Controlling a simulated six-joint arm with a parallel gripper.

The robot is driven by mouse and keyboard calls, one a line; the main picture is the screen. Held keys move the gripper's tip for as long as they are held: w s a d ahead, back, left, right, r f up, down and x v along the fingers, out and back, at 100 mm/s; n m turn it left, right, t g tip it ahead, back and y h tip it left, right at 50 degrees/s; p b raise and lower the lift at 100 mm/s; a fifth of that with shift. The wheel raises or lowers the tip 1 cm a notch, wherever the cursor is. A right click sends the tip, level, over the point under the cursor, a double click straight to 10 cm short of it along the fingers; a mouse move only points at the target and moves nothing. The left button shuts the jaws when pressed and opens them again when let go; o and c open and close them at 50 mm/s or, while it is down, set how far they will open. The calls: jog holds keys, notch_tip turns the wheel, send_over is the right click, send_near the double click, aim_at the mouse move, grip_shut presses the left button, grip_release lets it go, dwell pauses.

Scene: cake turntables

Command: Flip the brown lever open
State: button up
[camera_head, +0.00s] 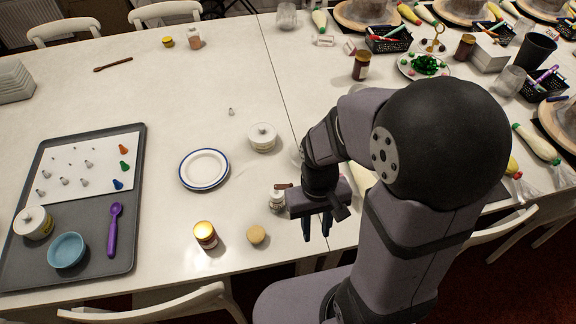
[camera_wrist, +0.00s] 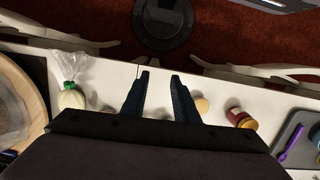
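A small brown lever (camera_head: 284,186) shows at the top of a small white bottle (camera_head: 277,201) near the front of the table in the head view. It lies roughly level. My gripper (camera_head: 317,228) is just right of and in front of the bottle, by the table's front edge. In the wrist view my gripper (camera_wrist: 160,76) has its two dark fingers apart with nothing between them. I cannot make out the lever in the wrist view. In the head view my wrist is close beside the bottle; I cannot tell whether they touch.
An amber jar (camera_head: 205,236) and a round tan lid (camera_head: 257,235) stand left of my gripper. A white lidded pot (camera_head: 262,137) and a blue-rimmed plate (camera_head: 204,169) are behind. A grey tray (camera_head: 88,266) lies at left. The table's back middle is mostly clear.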

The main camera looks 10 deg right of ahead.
jog(key=w+a+f, duration=0.1)
jog(key=w+f, duration=0.2)
jog(key=w, duration=0.8)
notch_tip(320, 180, up, 4)
jog(key=m+t, duration=0.1)
jog(key=t, duration=0.1)
send_over(291, 184)
jog(key=shift+r+b, duration=0.15)
jog(key=shift+b, duration=0.15)
jog(key=shift+f, duration=0.3)
jog(key=shift+f+p, duration=0.8)
jog(key=shift+f, duration=2.6)
grip_shut()
